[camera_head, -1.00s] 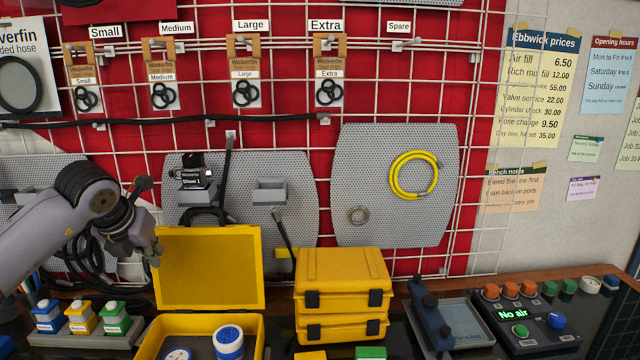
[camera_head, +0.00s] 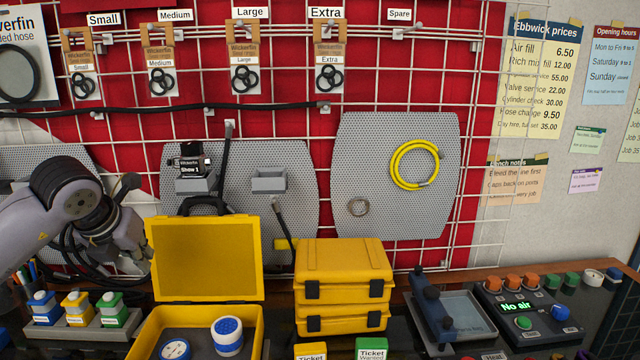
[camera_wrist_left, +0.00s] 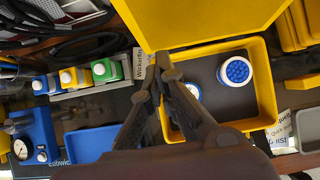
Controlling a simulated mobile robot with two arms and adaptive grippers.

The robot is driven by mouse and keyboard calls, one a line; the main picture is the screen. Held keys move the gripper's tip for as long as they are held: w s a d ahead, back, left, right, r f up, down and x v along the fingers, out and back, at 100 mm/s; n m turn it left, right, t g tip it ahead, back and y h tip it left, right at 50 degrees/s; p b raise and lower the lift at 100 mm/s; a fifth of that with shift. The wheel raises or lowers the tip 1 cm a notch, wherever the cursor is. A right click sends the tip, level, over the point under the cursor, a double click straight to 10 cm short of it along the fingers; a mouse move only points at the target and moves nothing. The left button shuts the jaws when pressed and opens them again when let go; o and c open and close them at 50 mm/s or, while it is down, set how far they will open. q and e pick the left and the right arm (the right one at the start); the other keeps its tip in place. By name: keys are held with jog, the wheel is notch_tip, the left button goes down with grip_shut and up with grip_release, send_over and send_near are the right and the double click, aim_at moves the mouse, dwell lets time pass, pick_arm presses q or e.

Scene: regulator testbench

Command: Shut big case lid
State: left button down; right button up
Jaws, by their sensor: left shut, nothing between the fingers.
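The big yellow case (camera_head: 258,326) stands open at the front of the bench, with its lid (camera_head: 205,259) raised nearly upright at the back. The lid also shows in the left wrist view (camera_wrist_left: 200,22), above the open case (camera_wrist_left: 265,85). My left gripper (camera_head: 143,268) is beside the lid's left edge, with its fingers pointing down. In the left wrist view the shut, empty fingers (camera_wrist_left: 164,64) are near the case's left rim. I cannot tell whether they touch the case or lid. My right gripper is not in view.
Two round white-and-blue containers, one taller (camera_head: 228,336) and one low (camera_head: 174,349), are inside the case. A rack of blue, yellow and green bottles (camera_head: 77,316) is to the left. Stacked yellow cases (camera_head: 343,285) are close on the right. A pegboard (camera_head: 305,190) stands behind.

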pick_arm(q)
jog(key=shift+s+f, duration=0.1)
jog(key=shift+s, duration=0.1)
dwell(0.3)
jog(key=s+f+b, duration=0.3)
jog(key=s+b, duration=0.2)
jog(key=s, duration=0.2)
jog(key=shift+d, duration=0.15)
dwell(1.1)
jog(key=shift+b, duration=0.3)
jog(key=s+b, duration=0.3)
jog(key=s, duration=1)
jog(key=shift+d, duration=0.4)
dwell(0.4)
